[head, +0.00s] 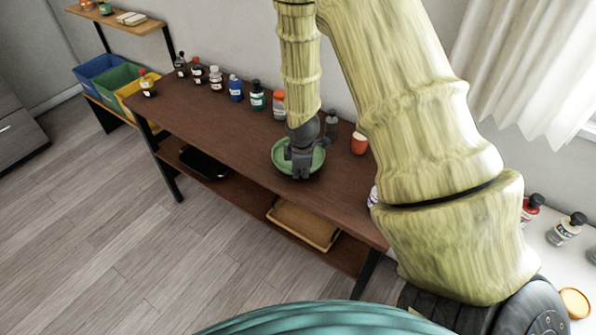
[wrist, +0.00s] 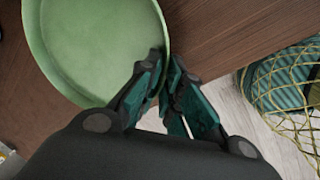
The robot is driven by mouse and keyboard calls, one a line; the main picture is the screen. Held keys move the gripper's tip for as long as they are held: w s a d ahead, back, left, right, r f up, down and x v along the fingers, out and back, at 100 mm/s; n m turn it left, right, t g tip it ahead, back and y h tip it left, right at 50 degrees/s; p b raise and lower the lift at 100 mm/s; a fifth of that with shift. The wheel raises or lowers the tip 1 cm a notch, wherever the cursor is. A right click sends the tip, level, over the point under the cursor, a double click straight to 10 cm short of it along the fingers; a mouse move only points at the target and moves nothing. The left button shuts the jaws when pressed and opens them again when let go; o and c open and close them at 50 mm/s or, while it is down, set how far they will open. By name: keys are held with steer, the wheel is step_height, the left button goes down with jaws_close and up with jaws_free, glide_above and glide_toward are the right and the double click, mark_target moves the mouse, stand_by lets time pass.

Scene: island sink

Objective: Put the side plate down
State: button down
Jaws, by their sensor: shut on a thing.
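The side plate (head: 281,160) is green and round with a raised rim. In the head view it is at the brown table, near its front edge, partly covered by my gripper (head: 300,165). In the wrist view the plate (wrist: 95,45) fills the upper left. My gripper (wrist: 165,80) is shut on the plate's rim, one finger on each side. I cannot tell whether the plate's underside touches the tabletop.
The brown table (head: 225,128) has a row of bottles along its back, including a blue one (head: 236,88). An orange-red jar (head: 359,143) stands to the right of the plate. The tabletop left of the plate is clear. A lower shelf holds a black tray (head: 204,163) and a tan tray (head: 303,224).

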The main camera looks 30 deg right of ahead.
steer(key=shift+w, duration=0.65)
steer(key=shift+s+p+x, duration=0.15)
steer(key=shift+p+x, duration=0.3)
steer(key=shift+x, duration=0.45)
steer(key=shift+s+p+x, duration=0.2)
steer(key=shift+p+x, duration=0.25)
steer(key=shift+x, duration=0.4)
steer(key=shift+a+f, duration=0.15)
steer(key=shift+f, duration=0.05)
steer(key=c, duration=1.6)
jaws_free()
steer(key=shift+b+v, duration=1.65)
steer(key=shift+v, duration=4.35)
steer(key=s+a+f+m+y, duration=0.1)
steer(key=s+a+f+m, duration=0.45)
steer(key=f, duration=0.55)
steer(key=s+a+f+m, duration=0.2)
steer(key=s+f, duration=0.3)
steer(key=s, duration=0.3)
steer(key=s+a+f+m+g, duration=0.1)
steer(key=s+a+f, duration=0.3)
steer(key=s, duration=0.4)
steer(key=s+a+f+m+g, duration=0.1)
steer(key=s+a+f+m, duration=0.2)
steer(key=s+f, duration=0.3)
steer(key=s+m, duration=0.1)
steer(key=s, duration=0.2)
steer(key=shift+f, duration=0.4)
